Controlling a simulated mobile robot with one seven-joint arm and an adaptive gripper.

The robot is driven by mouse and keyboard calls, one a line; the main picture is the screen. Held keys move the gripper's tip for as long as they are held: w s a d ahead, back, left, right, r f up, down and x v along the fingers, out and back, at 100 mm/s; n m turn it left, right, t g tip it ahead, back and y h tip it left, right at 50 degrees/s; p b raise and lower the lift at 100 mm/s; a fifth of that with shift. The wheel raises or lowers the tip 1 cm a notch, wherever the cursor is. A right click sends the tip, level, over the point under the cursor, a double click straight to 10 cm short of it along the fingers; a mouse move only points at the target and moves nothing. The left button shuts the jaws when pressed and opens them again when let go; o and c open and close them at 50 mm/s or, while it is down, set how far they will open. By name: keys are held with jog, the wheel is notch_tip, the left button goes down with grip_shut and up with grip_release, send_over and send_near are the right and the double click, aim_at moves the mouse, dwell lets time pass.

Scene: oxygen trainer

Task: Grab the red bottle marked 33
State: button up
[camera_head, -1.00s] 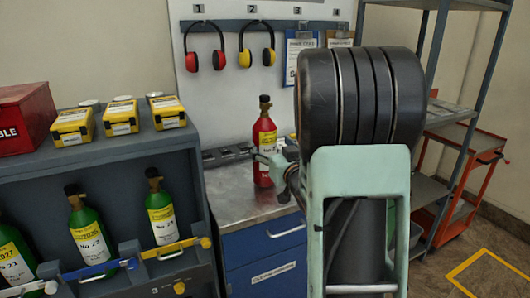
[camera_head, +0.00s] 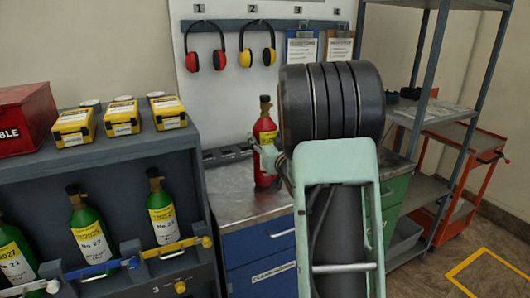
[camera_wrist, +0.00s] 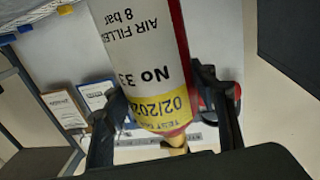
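The red bottle (camera_head: 266,138) stands upright on the metal counter top, with a dark neck and a yellow and white label. In the wrist view the bottle (camera_wrist: 150,60) appears upside down and large, its label reading "No 33". My gripper (camera_wrist: 165,105) has its two dark fingers spread on either side of the bottle. Whether the fingers touch it is not clear. In the head view my wrist and arm cover the right side of the bottle, and the fingers are largely hidden.
A grey rack (camera_head: 122,228) at left holds several green bottles, with yellow boxes on top. A red box (camera_head: 25,120) stands at far left. Ear defenders and clipboards hang on the panel behind the counter (camera_head: 240,205). A shelf unit and an orange trolley (camera_head: 470,150) stand at right.

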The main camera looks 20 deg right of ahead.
jog(key=c, duration=1.2)
jog(key=shift+r, duration=0.25)
grip_shut()
jog(key=shift+r, duration=0.1)
